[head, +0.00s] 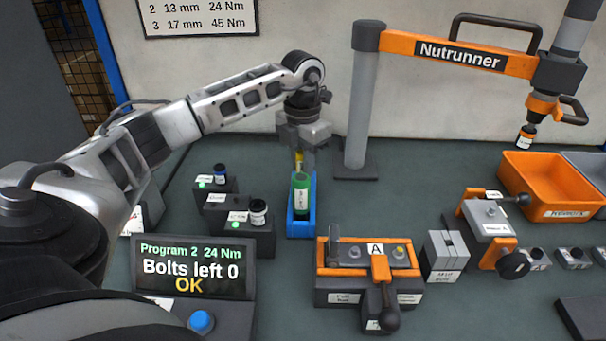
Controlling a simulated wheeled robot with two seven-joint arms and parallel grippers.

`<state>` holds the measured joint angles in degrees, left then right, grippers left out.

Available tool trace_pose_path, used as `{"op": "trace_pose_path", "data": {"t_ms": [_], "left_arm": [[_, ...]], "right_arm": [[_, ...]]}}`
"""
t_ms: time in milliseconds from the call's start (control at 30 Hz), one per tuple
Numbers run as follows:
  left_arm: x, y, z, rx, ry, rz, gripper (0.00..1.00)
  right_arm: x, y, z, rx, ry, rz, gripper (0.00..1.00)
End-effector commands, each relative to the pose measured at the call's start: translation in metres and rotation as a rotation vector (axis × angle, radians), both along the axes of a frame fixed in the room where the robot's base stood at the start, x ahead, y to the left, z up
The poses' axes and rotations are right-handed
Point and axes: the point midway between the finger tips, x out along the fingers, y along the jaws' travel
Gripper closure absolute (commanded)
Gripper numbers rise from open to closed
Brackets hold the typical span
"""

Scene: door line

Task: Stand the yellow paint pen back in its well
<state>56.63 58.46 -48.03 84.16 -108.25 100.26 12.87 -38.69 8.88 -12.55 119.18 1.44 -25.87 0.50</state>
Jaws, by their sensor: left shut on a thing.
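The yellow paint pen (298,161) shows as a small yellow strip just below my left gripper (299,148). My left gripper points down and is shut on the pen over the back part of the blue holder (302,229). A green pen (301,196) stands upright in the front of that holder and hides the lower part of the yellow pen. I cannot tell whether the yellow pen's lower end is inside its well. My right gripper is not in view.
Dark blocks with small bottles (258,211) stand left of the holder. The orange fixture marked A (340,254) is in front, to the right. The grey nutrunner post (357,110) rises at the back right. A display (192,267) reads "Bolts left 0 OK".

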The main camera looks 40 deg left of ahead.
Motion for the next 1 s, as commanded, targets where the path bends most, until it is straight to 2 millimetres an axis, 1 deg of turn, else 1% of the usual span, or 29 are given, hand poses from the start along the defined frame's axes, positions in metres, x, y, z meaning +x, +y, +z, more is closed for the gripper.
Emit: {"op": "trace_pose_path", "data": {"t_ms": [100, 200, 533, 567, 600, 633, 867, 1000], "left_arm": [[-0.001, 0.0, -0.017, -0.001, 0.005, 0.0, 1.0], [-0.001, 0.0, -0.03, 0.0, 0.004, 0.0, 1.0], [0.0, 0.0, -0.034, 0.0, 0.001, -0.001, 1.0], [0.0, 0.0, -0.035, 0.0, 0.001, -0.001, 0.75], [0.0, 0.0, -0.034, 0.0, 0.0, -0.001, 0.64], [0.0, 0.0, -0.034, 0.0, 0.001, -0.001, 0.56], [0.0, 0.0, -0.034, 0.0, 0.001, -0.001, 0.56], [0.0, 0.0, -0.028, 0.0, 0.0, -0.001, 0.56]], "right_arm": [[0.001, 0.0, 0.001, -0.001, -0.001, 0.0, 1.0], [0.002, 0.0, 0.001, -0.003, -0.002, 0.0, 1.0], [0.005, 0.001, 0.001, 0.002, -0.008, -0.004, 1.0], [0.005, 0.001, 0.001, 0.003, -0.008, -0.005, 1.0], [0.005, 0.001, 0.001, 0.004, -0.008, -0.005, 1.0], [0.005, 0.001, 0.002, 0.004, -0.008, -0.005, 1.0], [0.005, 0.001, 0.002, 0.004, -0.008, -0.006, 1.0], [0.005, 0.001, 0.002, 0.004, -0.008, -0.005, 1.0]]}}
